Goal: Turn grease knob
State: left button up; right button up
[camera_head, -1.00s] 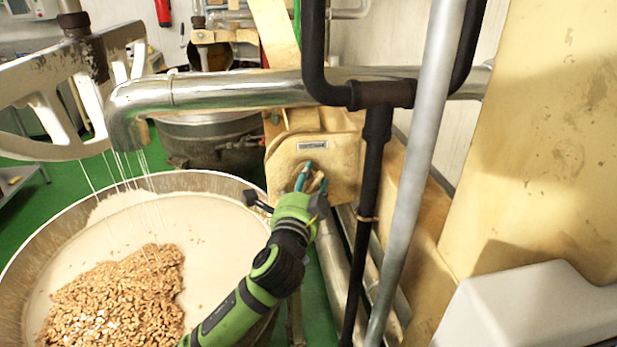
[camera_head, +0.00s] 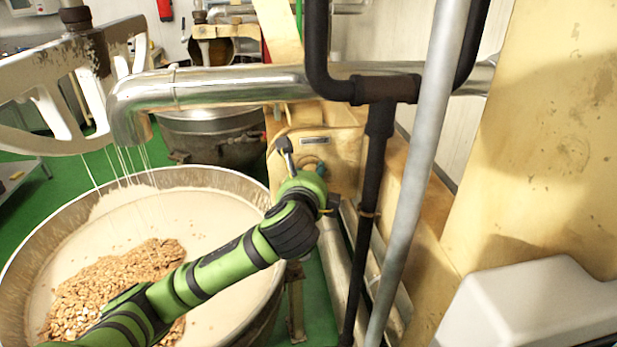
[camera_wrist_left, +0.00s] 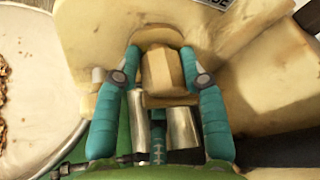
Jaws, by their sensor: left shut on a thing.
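The grease knob (camera_wrist_left: 162,72) is a blocky, worn beige-yellow piece on the yellow machine housing (camera_head: 345,150), below a small label plate (camera_head: 314,141). In the left wrist view, the two teal fingers of my left gripper (camera_wrist_left: 160,58) lie on either side of the knob, shut on it. In the head view, my left gripper (camera_head: 316,168) is up against the housing front, and my wrist hides most of the knob. My right gripper is in neither current view.
A large kettle (camera_head: 232,180) of pale mass and nuts stands at left, under my left arm. A shiny horizontal pipe (camera_head: 230,88) crosses above. A dark pipe (camera_head: 376,150) and a grey pole (camera_head: 425,150) stand close right of my gripper.

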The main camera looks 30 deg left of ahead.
pick_arm(q)
jog(key=m+g, duration=0.1)
jog(key=m, duration=0.1)
jog(key=m+y, duration=0.1)
jog(key=shift+d+m+g, duration=0.2)
jog(key=shift+m+g, duration=0.2)
jog(key=shift+f+m+y, duration=0.2)
jog(key=shift+m+y, duration=0.1)
jog(key=shift+m, duration=0.1)
jog(key=shift+f, duration=0.15)
jog(key=o, duration=1)
jog(key=shift+d+g, duration=0.15)
jog(key=shift+g, duration=0.15)
jog(key=shift+w, duration=0.1)
jog(key=shift+r, duration=0.2)
